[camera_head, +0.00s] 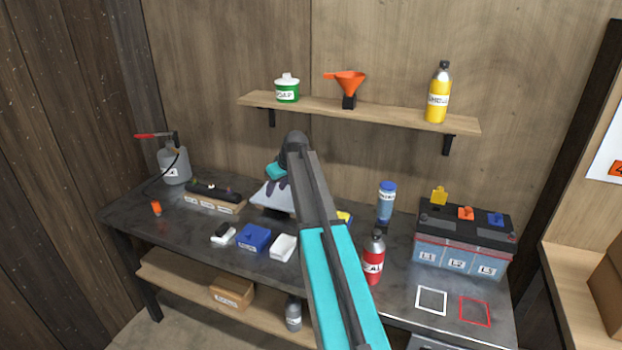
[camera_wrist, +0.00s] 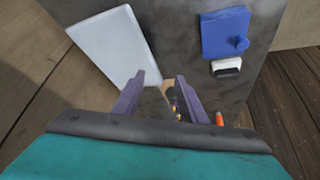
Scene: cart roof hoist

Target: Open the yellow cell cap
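The grey battery (camera_head: 458,252) with cells labelled L1, L2 and L3 stands at the right of the bench. The yellow cell cap (camera_head: 439,196) is over the L1 cell and looks tipped up, standing higher than the others. The orange cap (camera_head: 465,213) and the blue cap (camera_head: 496,219) sit lower on the battery top. My gripper (camera_head: 277,184) is far left of the battery, above a pale tray, partly hidden by my arm. In the wrist view, its purple fingers (camera_wrist: 158,95) are apart with nothing seen between them.
A red bottle (camera_head: 373,260) and a blue-capped bottle (camera_head: 386,203) stand left of the battery. A blue box (camera_head: 253,237) and the pale tray (camera_wrist: 112,45) lie on the bench. The shelf (camera_head: 400,112) holds a yellow bottle (camera_head: 438,95) above.

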